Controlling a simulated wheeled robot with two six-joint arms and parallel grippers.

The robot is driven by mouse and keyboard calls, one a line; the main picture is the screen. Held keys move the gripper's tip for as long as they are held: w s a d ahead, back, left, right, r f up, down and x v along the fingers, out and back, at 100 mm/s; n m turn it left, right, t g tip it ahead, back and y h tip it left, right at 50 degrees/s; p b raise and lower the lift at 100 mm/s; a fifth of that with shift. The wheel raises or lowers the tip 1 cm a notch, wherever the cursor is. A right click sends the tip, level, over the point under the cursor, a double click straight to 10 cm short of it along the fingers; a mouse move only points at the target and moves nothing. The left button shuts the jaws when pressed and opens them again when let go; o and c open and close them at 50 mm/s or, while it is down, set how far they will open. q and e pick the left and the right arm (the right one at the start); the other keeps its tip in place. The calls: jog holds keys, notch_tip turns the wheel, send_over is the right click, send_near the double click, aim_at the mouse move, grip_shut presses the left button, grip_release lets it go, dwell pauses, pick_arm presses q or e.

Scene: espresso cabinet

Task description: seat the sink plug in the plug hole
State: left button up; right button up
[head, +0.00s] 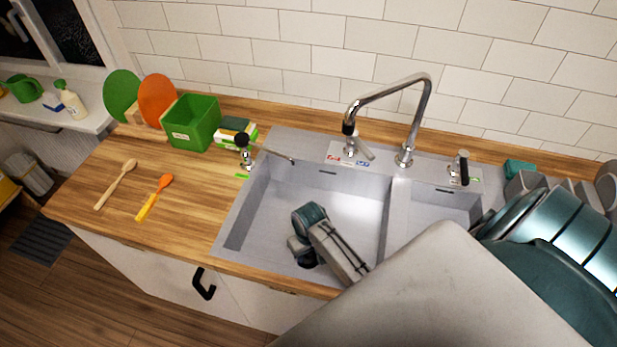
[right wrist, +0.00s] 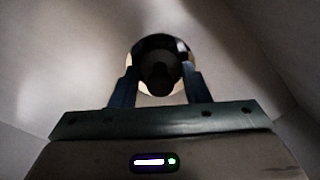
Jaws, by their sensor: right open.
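The sink plug (right wrist: 160,78) is a dark round piece with a knob, between the fingertips of my right gripper (right wrist: 160,88) in the right wrist view. A pale, shiny ring, the rim of the plug hole (right wrist: 135,52), shows around it. I cannot tell how deep the plug sits. The right gripper's fingers stand apart on either side of the knob. In the head view the right gripper (head: 303,256) points down at the floor of the large left basin (head: 345,195), near its front side. My own wrist hides most of the hole there. My left gripper is not in view.
A chrome tap (head: 405,120) arches behind the basins. A smaller basin (head: 425,215) lies to the right, beyond a divider. A green box (head: 192,122), a wooden spoon (head: 118,183) and an orange spoon (head: 155,197) are on the wooden counter. Dishes (head: 535,195) stand at right.

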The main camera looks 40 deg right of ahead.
notch_tip(320, 180, up, 12)
jog(key=b, duration=0.3)
jog(key=shift+f, duration=0.1)
dwell(0.4)
